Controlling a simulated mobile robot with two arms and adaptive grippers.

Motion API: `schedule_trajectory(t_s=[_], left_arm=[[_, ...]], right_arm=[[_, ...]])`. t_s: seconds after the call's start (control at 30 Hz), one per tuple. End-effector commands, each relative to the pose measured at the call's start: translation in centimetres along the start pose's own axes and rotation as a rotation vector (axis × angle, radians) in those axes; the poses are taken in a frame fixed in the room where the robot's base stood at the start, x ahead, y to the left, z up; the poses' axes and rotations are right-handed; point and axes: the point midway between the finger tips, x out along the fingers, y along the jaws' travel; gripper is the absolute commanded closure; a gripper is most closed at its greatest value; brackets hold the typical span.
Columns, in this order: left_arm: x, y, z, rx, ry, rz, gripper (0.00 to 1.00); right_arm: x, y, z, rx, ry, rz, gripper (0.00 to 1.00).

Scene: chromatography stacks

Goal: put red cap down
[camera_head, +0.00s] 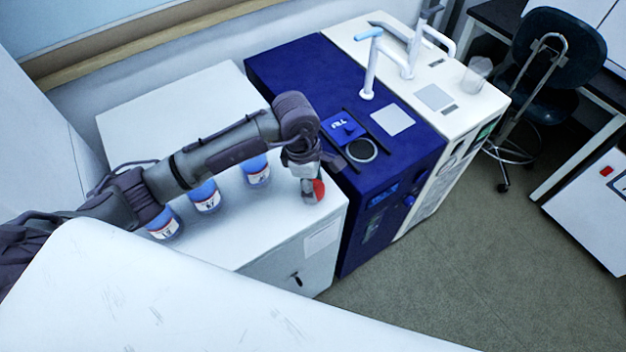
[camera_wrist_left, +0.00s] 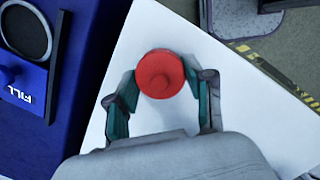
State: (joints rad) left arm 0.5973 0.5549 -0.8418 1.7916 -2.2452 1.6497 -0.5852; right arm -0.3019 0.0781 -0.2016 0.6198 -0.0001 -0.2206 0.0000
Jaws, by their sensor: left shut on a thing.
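The red cap (camera_wrist_left: 160,74) shows in the left wrist view between the two fingers of my left gripper (camera_wrist_left: 163,100). In the head view the red cap (camera_head: 319,190) is at the tip of my left gripper (camera_head: 309,187), over the front right corner of the white cabinet top (camera_head: 270,222). The left gripper is shut on the cap and points down. I cannot tell whether the cap touches the white surface. My right gripper is in neither view.
Several blue-capped bottles, one of them (camera_head: 257,171) nearest the gripper, stand on the white top under and beside my left arm. A dark blue machine (camera_head: 300,75) with a round opening (camera_head: 361,150) adjoins on the right. The cabinet's edge is close to the gripper.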

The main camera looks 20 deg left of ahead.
Motion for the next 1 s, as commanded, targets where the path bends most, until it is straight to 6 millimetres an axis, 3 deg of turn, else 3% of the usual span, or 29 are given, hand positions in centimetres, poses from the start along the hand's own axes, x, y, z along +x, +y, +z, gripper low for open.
schedule_trajectory(t_s=[0.4,0.43,0.57,1.0], left_arm=[[0.8,0.0,-0.1,0.001,0.0,0.002,0.69],[0.7,0.0,-0.1,0.001,0.0,0.002,0.44],[0.6,0.0,-0.1,0.001,0.0,0.001,0.22],[-0.2,0.1,-0.1,0.001,0.0,0.003,0.22]], right_arm=[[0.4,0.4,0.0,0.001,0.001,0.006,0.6],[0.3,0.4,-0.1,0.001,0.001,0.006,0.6],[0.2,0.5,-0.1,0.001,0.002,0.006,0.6],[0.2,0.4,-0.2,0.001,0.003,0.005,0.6]])
